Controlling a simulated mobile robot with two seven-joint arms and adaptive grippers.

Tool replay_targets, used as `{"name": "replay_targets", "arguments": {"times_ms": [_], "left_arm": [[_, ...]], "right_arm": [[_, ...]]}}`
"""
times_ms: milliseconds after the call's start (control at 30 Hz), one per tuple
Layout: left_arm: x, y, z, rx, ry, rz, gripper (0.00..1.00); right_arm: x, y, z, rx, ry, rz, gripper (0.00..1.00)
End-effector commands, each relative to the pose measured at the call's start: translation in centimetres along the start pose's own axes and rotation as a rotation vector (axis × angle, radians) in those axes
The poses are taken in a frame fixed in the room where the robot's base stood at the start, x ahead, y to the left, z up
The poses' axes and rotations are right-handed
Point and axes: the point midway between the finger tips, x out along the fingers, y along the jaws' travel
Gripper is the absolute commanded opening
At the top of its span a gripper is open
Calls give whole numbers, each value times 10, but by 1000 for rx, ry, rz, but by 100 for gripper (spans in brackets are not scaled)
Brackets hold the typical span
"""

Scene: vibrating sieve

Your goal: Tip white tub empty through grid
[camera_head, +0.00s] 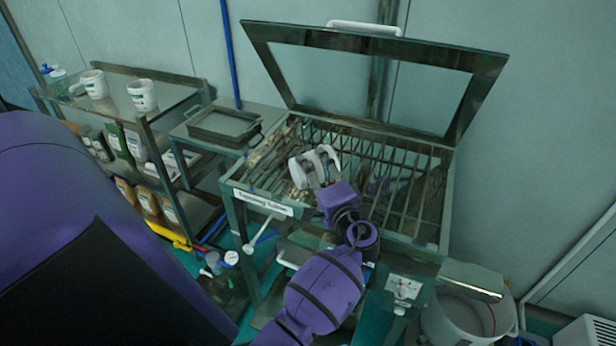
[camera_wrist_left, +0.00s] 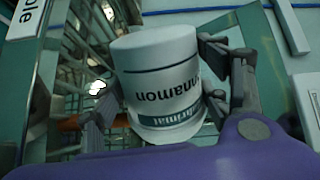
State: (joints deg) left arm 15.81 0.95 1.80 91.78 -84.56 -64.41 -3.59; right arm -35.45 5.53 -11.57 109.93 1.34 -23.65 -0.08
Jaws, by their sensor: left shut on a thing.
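The white tub (camera_head: 303,171) is held over the left part of the sieve's grid (camera_head: 395,190) in the head view. It looks tilted, and its opening and contents cannot be made out. In the left wrist view the white tub (camera_wrist_left: 158,52) fills the middle, with "cinnamon" on its label upside down in the picture. My left gripper (camera_head: 322,178) is shut on the tub, with fingers on both sides of it in the left wrist view (camera_wrist_left: 158,95). My right gripper is not in view. Pale brownish material lies on the left side of the grid.
The sieve's framed lid (camera_head: 483,85) stands open behind the grid. A grey tray (camera_head: 222,128) sits on a side table at the left. A metal shelf cart holds more white tubs (camera_head: 143,95). A white bucket (camera_head: 460,318) stands at lower right.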

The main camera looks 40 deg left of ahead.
Motion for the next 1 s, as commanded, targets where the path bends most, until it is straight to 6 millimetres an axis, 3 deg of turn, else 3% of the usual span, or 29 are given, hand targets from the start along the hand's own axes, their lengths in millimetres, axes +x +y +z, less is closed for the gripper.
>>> {"name": "replay_targets", "arguments": {"times_ms": [33, 600, 1000], "left_arm": [[0, -11, -5, 31, 2, -6, 35], [0, -25, -37, 561, 2, -2, 35], [0, -30, -47, 729, 2, -2, 35]], "right_arm": [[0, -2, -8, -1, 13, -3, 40], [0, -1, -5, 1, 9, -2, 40], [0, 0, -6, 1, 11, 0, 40]]}}
